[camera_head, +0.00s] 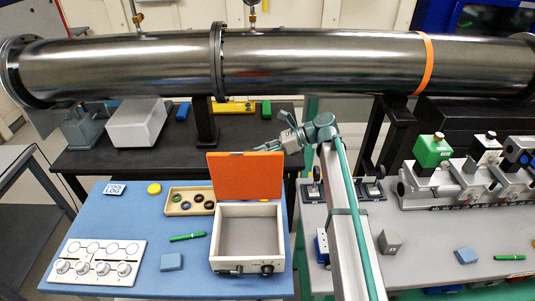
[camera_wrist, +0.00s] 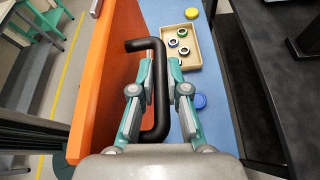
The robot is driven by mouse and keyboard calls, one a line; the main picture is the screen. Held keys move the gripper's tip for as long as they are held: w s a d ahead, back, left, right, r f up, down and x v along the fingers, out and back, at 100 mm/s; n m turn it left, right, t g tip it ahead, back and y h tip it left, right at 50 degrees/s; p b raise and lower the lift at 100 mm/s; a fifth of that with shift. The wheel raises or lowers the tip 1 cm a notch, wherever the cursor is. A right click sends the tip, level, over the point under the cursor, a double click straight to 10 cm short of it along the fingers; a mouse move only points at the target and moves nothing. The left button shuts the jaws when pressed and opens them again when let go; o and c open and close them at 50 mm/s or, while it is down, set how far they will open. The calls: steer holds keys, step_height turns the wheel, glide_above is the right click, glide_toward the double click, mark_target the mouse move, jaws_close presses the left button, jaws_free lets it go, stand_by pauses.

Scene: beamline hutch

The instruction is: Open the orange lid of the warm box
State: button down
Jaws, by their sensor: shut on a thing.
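The warm box (camera_head: 248,265) is a white box on the blue mat, and its inside looks empty. Its orange lid (camera_head: 244,176) stands up steeply at the box's rear edge, so the box is open. The lid also shows in the wrist view (camera_wrist: 110,75), with a black bar handle (camera_wrist: 158,110) on its outer face. My gripper (camera_wrist: 161,72) is shut on this handle, one finger on each side of it. In the head view my gripper (camera_head: 266,149) is behind the lid's top edge, partly hidden, and the handle is hidden.
A tray of coloured rings (camera_head: 188,212), a green pen (camera_head: 187,237), a blue block (camera_head: 171,262) and a panel of knobs (camera_head: 96,262) lie left of the box. A large steel pipe (camera_head: 130,65) crosses above and behind. Valve-topped equipment (camera_head: 470,180) stands at right.

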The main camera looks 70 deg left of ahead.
stand_by(0.3)
steer(key=c, duration=1.4)
jaws_free()
steer(key=shift+c, duration=0.2)
steer(key=shift+w, duration=0.1)
steer(key=v, duration=1.1)
steer(key=shift+w+r, duration=0.2)
steer(key=shift+w, duration=0.2)
steer(key=shift+d, duration=0.1)
